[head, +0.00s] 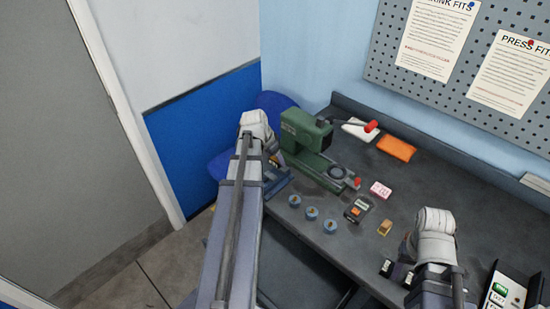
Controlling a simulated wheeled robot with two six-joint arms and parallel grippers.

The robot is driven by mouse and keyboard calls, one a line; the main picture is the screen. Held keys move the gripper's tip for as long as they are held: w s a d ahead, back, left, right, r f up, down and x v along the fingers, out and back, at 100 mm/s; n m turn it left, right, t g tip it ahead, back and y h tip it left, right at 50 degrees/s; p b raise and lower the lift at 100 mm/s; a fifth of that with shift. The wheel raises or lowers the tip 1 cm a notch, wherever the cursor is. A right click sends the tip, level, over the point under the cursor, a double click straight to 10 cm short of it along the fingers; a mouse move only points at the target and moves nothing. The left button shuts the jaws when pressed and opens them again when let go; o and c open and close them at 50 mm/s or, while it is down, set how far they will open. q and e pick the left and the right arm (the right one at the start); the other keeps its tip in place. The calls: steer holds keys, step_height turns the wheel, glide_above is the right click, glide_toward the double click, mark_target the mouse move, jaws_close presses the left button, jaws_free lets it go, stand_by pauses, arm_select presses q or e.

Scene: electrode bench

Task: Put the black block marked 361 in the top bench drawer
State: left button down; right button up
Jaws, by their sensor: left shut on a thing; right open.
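My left gripper (274,172) is at the bench's left end, beside the green press, mostly hidden by its own arm. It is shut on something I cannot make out. My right gripper (396,273) is open over the bench's front right, with its dark fingertips apart and nothing seen between them. I cannot pick out a black block marked 361; no such number is readable. The dark bench (420,190) shows its top. The drawer is not clearly seen; the bench front below the edge is dark and partly behind my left arm.
A green press (305,140) with red-knobbed levers stands at the back left. Several blue round pieces (311,212), a small dark device (358,208), a tan block (384,228), a pink box (380,189) and an orange block (396,148) lie on the bench. A panel (506,291) is at the right.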

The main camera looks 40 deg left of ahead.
mark_target(275, 160)
arm_select(q)
step_height(275, 160, up, 5)
steer(key=p, duration=0.3)
steer(key=shift+p, duration=0.3)
arm_select(e)
step_height(275, 160, up, 5)
arm_select(q)
step_height(275, 160, down, 4)
steer(key=b, duration=0.4)
steer(key=shift+f, duration=0.25)
steer(key=shift+r, duration=0.15)
arm_select(e)
step_height(275, 160, down, 4)
steer(key=shift+f, duration=0.1)
